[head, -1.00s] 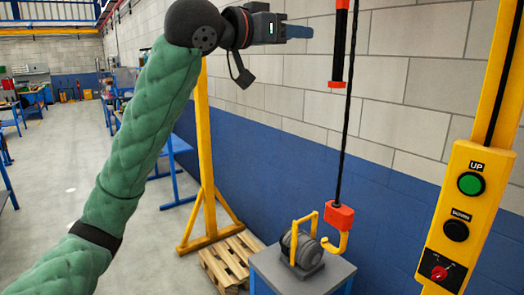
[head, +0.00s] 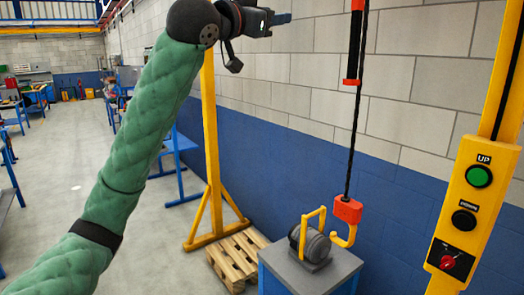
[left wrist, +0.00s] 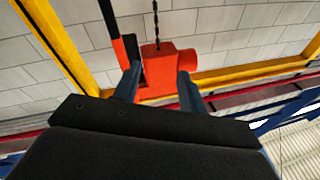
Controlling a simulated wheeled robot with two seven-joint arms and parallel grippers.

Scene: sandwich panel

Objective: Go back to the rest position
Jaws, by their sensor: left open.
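My left gripper (head: 282,18) is raised at the top of the head view, at the end of my green-sleeved arm. Its blue-grey fingers are apart with nothing between them. In the left wrist view, the left gripper (left wrist: 158,84) shows open, with two separate fingers. A red hoist block (left wrist: 165,68) shows beyond and between the fingers, with a chain above it. The yellow control box (head: 464,215) is at the right of the head view, well apart from the gripper. It bears a green UP button (head: 478,177), a black DOWN button (head: 463,219) and a red knob (head: 447,262). My right gripper is not in view.
A red hoist hook block (head: 347,210) with a yellow hook hangs beside a grey motor (head: 312,247) on a blue cabinet (head: 310,275). A yellow post (head: 211,130) and a wooden pallet (head: 238,255) stand behind. The floor at left is open.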

